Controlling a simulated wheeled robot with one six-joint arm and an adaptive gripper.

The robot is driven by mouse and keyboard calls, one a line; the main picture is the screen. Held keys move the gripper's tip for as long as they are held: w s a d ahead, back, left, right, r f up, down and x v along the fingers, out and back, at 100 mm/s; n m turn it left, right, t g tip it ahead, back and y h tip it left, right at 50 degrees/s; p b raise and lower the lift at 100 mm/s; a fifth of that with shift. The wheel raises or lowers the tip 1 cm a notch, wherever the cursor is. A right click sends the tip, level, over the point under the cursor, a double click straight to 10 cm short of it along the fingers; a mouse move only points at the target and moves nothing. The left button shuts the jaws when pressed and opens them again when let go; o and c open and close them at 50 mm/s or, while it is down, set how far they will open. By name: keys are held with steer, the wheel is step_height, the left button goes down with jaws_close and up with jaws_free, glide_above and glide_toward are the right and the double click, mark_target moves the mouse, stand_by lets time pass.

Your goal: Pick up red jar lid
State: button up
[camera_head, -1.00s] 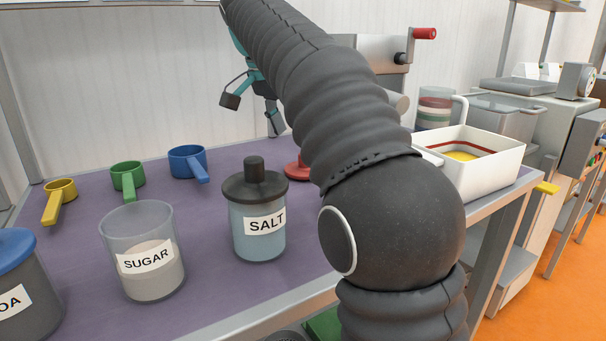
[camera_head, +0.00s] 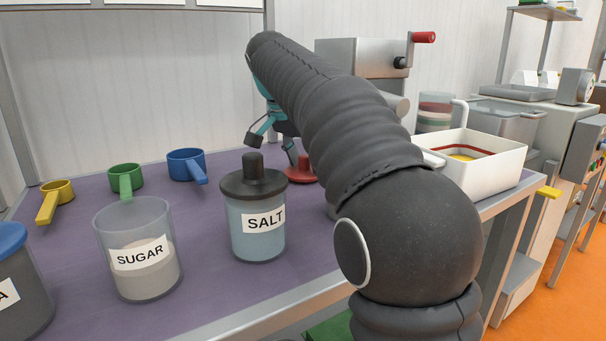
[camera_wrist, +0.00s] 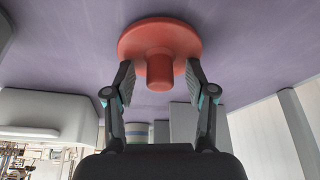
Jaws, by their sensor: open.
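The red jar lid (camera_head: 302,172) lies on the purple table top behind the salt jar, partly hidden by my arm. In the wrist view the red lid (camera_wrist: 158,40) shows as a round disc with a knob toward the camera. My gripper (camera_wrist: 159,76) is open, with one finger on each side of the knob. Whether the pads touch the lid cannot be told. In the head view my gripper (camera_head: 272,140) is above and beside the lid, partly hidden by my arm.
The salt jar (camera_head: 258,225) with a dark lid stands in front of the red lid. The open sugar jar (camera_head: 140,255) is to its left. A blue scoop (camera_head: 186,164) lies to the left. A white basin (camera_head: 480,165) and a grey machine with a red crank (camera_head: 365,62) are to the right.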

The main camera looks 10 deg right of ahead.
steer(key=c, duration=1)
steer(key=shift+c, duration=0.2)
steer(key=shift+r, duration=0.15)
